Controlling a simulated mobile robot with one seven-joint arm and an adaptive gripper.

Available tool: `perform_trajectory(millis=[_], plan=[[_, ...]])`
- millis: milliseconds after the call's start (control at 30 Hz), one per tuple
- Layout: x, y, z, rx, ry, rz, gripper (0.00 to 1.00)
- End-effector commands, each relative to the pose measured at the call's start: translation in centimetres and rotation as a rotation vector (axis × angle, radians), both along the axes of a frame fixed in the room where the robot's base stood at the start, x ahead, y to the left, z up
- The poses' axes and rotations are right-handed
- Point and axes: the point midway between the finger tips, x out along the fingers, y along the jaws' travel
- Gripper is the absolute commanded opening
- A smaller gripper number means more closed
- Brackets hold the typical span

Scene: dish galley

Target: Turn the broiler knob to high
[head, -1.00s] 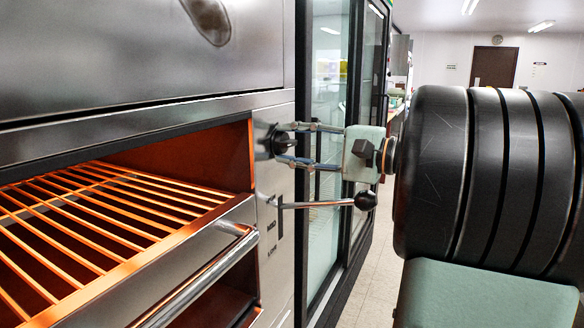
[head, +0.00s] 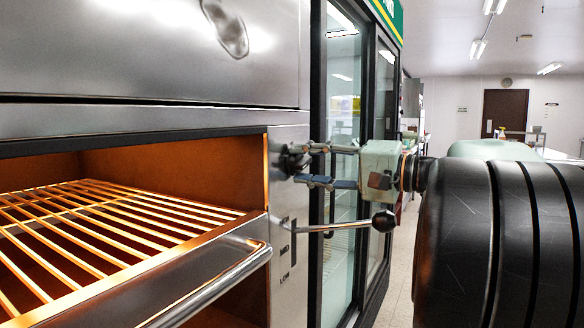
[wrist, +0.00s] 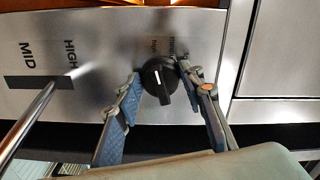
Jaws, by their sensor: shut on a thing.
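The black broiler knob (wrist: 153,91) is round with a raised grip bar and a short white mark. It sits on the steel front panel (wrist: 105,60). Small printing above it in the wrist view is too blurred to read surely. My gripper (wrist: 159,76) is shut on the knob, with one blue-padded finger on each side. In the head view, my gripper (head: 293,164) reaches the panel from the right, and its fingers hide most of the knob.
Just below the knob, a lever with a black ball end (head: 384,221) sticks out from a slot marked HIGH, MID and LOW. To the left is the open broiler with its glowing rack (head: 110,212) and a bar handle (head: 215,290). A glass-door cooler (head: 342,130) stands behind.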

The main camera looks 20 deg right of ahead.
Motion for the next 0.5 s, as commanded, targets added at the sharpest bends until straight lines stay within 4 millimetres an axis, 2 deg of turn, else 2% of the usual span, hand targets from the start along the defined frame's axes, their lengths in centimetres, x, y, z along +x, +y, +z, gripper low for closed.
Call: perform_trajectory(millis=[167, 200, 300, 500], plan=[[0.02, 0.0, 0.03, -0.002, -0.001, 0.0, 0.12], [0.02, 0.0, 0.03, -0.001, -0.001, 0.0, 0.4], [0.02, 0.01, 0.03, -0.001, -0.001, 0.0, 0.51], [0.02, 0.01, 0.02, 0.0, 0.0, 0.0, 0.54]])
